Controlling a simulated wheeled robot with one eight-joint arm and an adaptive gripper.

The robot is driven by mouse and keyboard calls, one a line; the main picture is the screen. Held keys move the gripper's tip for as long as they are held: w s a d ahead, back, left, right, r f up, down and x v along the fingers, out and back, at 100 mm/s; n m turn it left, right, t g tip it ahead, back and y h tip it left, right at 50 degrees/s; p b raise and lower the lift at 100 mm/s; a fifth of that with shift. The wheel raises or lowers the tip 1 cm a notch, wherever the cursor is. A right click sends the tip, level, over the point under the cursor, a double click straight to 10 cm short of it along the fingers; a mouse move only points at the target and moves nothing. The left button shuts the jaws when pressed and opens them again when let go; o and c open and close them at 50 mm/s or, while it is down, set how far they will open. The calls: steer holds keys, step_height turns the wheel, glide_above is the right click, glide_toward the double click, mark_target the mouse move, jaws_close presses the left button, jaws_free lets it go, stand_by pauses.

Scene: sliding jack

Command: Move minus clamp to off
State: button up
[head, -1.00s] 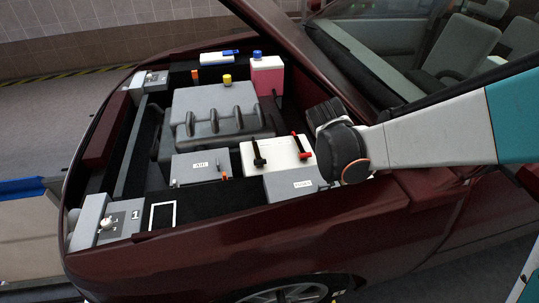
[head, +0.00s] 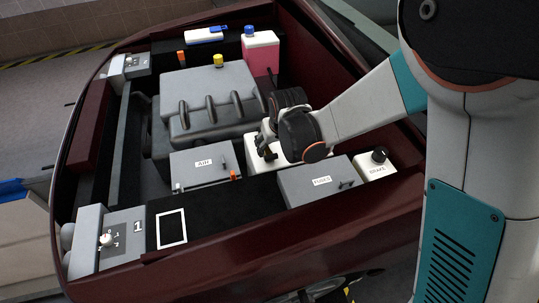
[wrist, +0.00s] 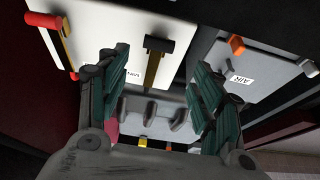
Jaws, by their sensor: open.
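The minus clamp (wrist: 154,62) is a black T-shaped handle on a brass-coloured stem, on the white battery (wrist: 105,30). My gripper (wrist: 157,75) is open in the wrist view, its two green-padded fingers on either side of the clamp's line. No contact with the clamp shows, and the depth between them is unclear. The red-handled plus clamp (wrist: 45,33) is to the left on the same battery. In the head view my gripper (head: 268,136) is over the battery (head: 251,150) and hides much of it, including most of the clamps.
A grey AIR box (head: 200,165) sits left of the battery and a grey fuses box (head: 318,182) is in front. A white start box (head: 375,166) with a black knob is at right. The engine cover (head: 212,92) is behind. A numbered switch panel (head: 122,236) is at front left.

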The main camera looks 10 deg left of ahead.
mark_target(271, 155)
steer(key=b+x, duration=0.2)
steer(key=x, duration=0.6)
steer(key=shift+s+d+f+b, duration=0.1)
steer(key=shift+d+f+b, duration=0.15)
steer(key=shift+b, duration=0.1)
jaws_close()
steer(key=shift+r, duration=0.1)
